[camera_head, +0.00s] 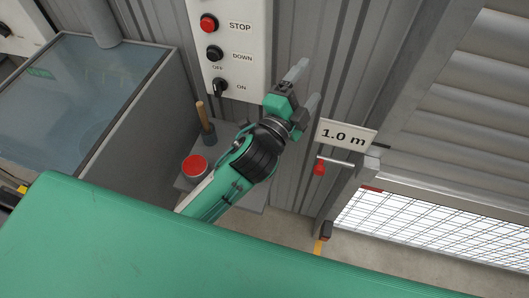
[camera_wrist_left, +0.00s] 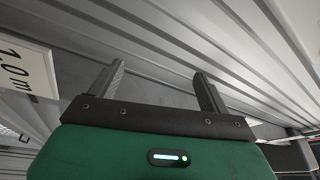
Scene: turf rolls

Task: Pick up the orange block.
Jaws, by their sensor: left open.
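I see no orange block in either view. My left gripper (camera_head: 307,84) is raised near the corrugated wall, to the right of the control panel and above left of the "1.0 m" sign. In the left wrist view, its two fingers (camera_wrist_left: 158,82) stand wide apart with nothing between them, and bare corrugated wall shows behind. My right gripper is in neither view.
A "1.0 m" sign (camera_head: 345,135) and red handle (camera_head: 319,169) are right. A glass-topped enclosure (camera_head: 75,85) is left.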

